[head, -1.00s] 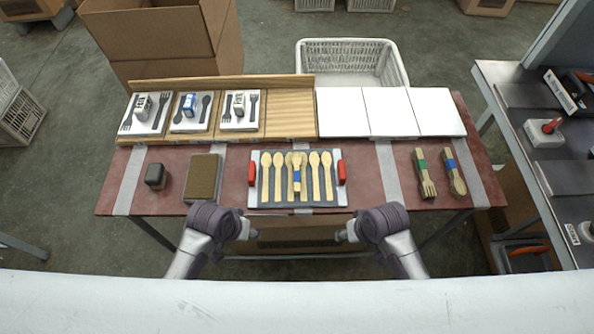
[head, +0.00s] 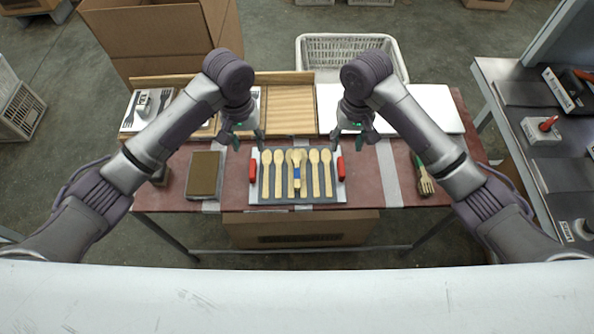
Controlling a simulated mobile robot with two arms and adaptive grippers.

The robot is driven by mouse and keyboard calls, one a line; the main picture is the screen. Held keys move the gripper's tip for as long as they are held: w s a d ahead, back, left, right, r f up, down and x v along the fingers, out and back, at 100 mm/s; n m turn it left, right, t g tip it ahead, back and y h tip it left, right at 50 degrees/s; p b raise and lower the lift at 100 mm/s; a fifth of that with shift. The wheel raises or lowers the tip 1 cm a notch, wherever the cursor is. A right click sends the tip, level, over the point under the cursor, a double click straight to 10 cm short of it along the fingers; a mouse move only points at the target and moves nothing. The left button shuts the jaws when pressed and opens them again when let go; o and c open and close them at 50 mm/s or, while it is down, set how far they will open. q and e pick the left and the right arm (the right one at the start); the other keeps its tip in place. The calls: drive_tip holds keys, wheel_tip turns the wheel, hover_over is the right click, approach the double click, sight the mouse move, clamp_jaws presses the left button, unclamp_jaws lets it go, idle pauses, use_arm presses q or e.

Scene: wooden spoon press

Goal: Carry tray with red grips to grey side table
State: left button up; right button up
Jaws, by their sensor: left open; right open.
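The tray (head: 297,201) lies flat on the red-topped table, dark inside with a light edge and a red grip at its left end (head: 253,170) and right end (head: 341,167). Several wooden spoons (head: 266,175) lie side by side on it, and a blue band wraps the middle ones. My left gripper (head: 248,143) is open and empty, above and just behind the left red grip. My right gripper (head: 347,142) is open and empty, above and just behind the right red grip. The grey side table (head: 560,170) stands at the right edge, partly out of view.
A white basket (head: 352,48) and a cardboard box (head: 160,40) stand behind.

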sight(252, 167)
use_arm(q)
drive_tip(key=shift+w+a+r, duration=0.15)
drive_tip(key=shift+a+r, duration=0.2)
drive_tip(key=shift+r, duration=0.15)
use_arm(e)
drive_tip(key=shift+w+d+r, duration=0.15)
drive_tip(key=shift+d+r, duration=0.05)
drive_tip(key=shift+r, duration=0.3)
use_arm(q)
wheel_tip(252, 167, down, 14)
drive_tip(key=shift+r, duration=0.1)
use_arm(e)
wheel_tip(252, 167, down, 14)
drive_tip(key=shift+r, duration=0.1)
use_arm(q)
drive_tip(key=shift+c, duration=0.3)
use_arm(e)
drive_tip(key=shift+c, duration=0.3)
use_arm(q)
clamp_jaws()
use_arm(e)
clamp_jaws()
use_arm(q)
drive_tip(key=shift+w, duration=0.1)
